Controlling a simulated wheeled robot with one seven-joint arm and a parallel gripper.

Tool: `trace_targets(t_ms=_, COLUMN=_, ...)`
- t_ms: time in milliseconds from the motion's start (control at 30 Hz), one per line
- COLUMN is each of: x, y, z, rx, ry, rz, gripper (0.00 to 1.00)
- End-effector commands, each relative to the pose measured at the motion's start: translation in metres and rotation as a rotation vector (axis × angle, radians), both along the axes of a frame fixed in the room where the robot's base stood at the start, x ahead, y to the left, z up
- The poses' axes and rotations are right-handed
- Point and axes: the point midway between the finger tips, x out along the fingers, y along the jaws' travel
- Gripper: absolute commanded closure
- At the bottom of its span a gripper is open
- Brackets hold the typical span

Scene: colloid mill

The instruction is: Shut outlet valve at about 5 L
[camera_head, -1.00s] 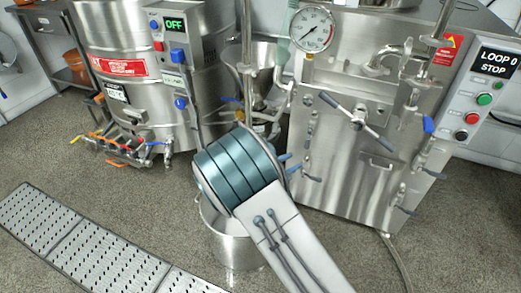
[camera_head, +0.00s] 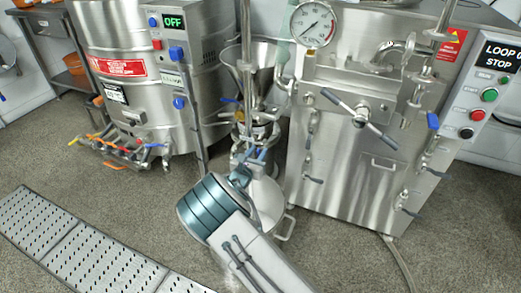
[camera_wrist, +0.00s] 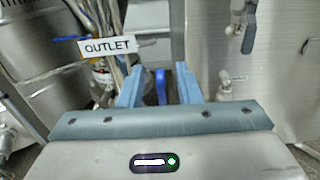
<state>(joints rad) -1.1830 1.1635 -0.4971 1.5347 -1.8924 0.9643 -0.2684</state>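The white OUTLET label (camera_wrist: 107,46) hangs at upper left in the wrist view. A dark-blue valve handle (camera_wrist: 160,80) shows between the light-blue fingers of my gripper (camera_wrist: 155,76). The fingers stand apart, with gaps beside the handle; I cannot tell whether the handle is within their reach. In the head view my gripper (camera_head: 250,157) is low in front of the hopper machine (camera_head: 256,100), above a steel bucket (camera_head: 268,205). My arm hides part of the bucket, and its liquid level cannot be read. The valve body is mostly hidden.
A steel tank (camera_head: 135,85) with several coloured valves stands at left, its box reading OFF. A steel machine (camera_head: 350,165) with a gauge (camera_head: 313,24) and LOOP 0 STOP panel stands close at right. A perforated floor grating (camera_head: 75,240) lies at lower left.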

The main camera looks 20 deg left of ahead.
Motion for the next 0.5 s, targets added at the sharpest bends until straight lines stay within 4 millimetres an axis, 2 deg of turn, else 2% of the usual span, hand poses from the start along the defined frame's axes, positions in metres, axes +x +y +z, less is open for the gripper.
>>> trace_targets(t_ms=100, x=0.019, y=-0.002, z=-0.002, rx=0.002, ry=0.000, rz=-0.002, gripper=0.69)
trace_targets(t_ms=200, x=0.028, y=-0.002, z=-0.001, rx=0.002, ry=-0.001, rz=-0.001, gripper=0.69)
trace_targets(t_ms=500, x=0.036, y=-0.003, z=0.000, rx=0.001, ry=0.000, rz=0.000, gripper=0.69)
